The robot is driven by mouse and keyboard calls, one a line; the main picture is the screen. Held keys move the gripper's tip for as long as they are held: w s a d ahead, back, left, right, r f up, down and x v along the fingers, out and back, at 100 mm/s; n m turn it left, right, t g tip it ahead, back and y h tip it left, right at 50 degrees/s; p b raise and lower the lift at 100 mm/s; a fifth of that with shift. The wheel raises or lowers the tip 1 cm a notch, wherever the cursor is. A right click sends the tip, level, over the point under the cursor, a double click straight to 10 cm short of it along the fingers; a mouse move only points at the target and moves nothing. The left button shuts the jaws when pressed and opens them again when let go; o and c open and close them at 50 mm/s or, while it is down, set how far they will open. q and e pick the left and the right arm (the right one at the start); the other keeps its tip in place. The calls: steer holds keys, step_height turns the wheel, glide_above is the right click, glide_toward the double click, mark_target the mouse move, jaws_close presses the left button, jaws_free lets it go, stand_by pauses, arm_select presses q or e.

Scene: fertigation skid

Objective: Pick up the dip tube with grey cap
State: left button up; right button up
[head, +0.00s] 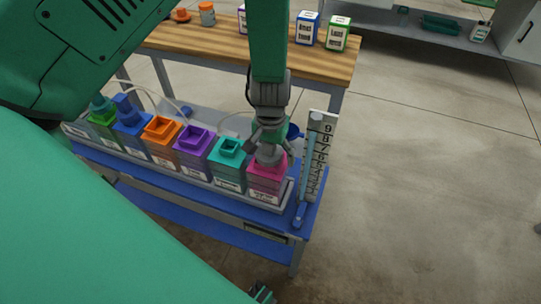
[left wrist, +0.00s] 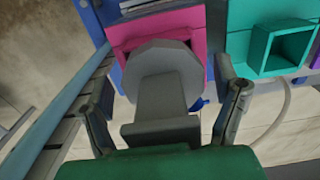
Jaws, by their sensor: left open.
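The dip tube's grey cap (left wrist: 165,72) sits on top of the pink tank (left wrist: 190,28) in the left wrist view, with a grey block-like stem standing toward my camera. In the head view the cap (head: 269,157) is partly covered by my gripper. Any tube below the cap is hidden inside the tank. My left gripper (head: 268,145) is directly above it, pointing down. In the left wrist view its open fingers (left wrist: 164,92) stand on either side of the cap with visible gaps. A small dark part, possibly my right gripper (head: 262,293), shows at the bottom edge.
A teal tank (head: 229,170) stands beside the pink one, then purple, orange, blue and green tanks leftward, on a blue bench (head: 313,202). A numbered scale board (head: 326,150) with a blue tube stands close right. A wooden table (head: 190,42) is behind. Floor at right is clear.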

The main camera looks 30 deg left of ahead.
arm_select(q)
steer(key=shift+d, duration=0.1)
steer(key=shift+a, duration=0.35)
steer(key=c, duration=1.3)
